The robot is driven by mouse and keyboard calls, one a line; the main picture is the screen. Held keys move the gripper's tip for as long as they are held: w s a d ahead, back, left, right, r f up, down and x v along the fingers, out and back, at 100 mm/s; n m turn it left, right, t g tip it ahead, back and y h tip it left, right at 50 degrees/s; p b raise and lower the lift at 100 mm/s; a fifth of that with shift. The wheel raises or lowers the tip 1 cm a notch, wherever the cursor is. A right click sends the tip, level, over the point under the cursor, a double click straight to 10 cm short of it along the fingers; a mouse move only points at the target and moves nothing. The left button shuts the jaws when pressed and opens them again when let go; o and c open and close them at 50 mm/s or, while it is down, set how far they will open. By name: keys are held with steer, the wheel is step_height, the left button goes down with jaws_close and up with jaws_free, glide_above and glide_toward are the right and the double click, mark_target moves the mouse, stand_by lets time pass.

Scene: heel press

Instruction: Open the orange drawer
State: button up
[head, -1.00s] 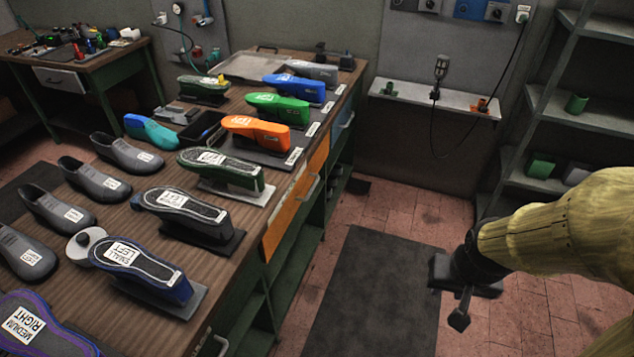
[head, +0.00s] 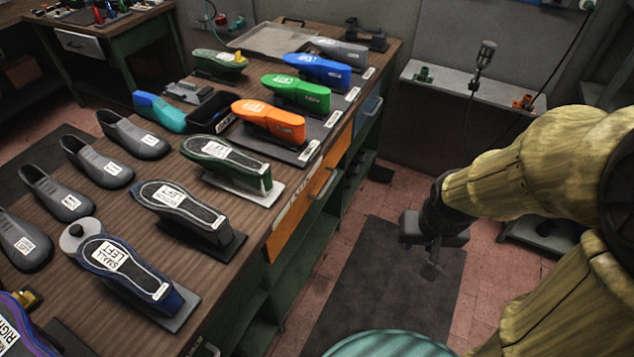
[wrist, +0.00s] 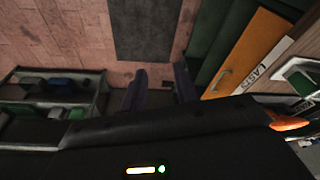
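The orange drawer (head: 296,222) is in the front of the wooden workbench, below its top edge, and looks closed. Its grey bar handle (head: 325,182) is on the front face. In the wrist view the orange drawer front (wrist: 245,55) is at the upper right, with a white "LASTS" label and the handle (wrist: 222,80). My gripper (head: 431,268) hangs over the aisle to the right of the drawer, apart from it. In the wrist view my gripper (wrist: 160,72) shows two dark fingers with a gap between them and nothing held.
The workbench top (head: 130,215) carries shoe lasts and grey shoes. A blue drawer (head: 368,118) is farther along the same front. A dark mat (head: 385,290) lies on the clear tiled floor. A wall shelf (head: 470,88) is behind my arm.

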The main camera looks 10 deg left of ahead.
steer(key=shift+s, duration=0.1)
steer(key=w+a+f+m+g+y+b, duration=0.1)
steer(key=w+a+f+y+b, duration=0.3)
steer(key=w+f+b, duration=0.6)
steer(key=w+a+f+m+g+y+b, duration=0.1)
steer(key=w+a+f+y+b, duration=0.4)
steer(key=w+f, duration=0.6)
steer(key=w+d+f+m+t+y+b, duration=0.1)
steer(key=w+d+f+t+y+b, duration=0.1)
steer(key=w+b, duration=0.2)
steer(key=w+d+f+m+t+y+b, duration=0.1)
steer(key=w+d+f+t+y+b, duration=0.1)
steer(key=w, duration=0.4)
steer(key=shift+t+y+b, duration=0.4)
steer(key=shift+y+b, duration=0.4)
steer(key=shift+b, duration=0.2)
steer(key=shift+a, duration=0.1)
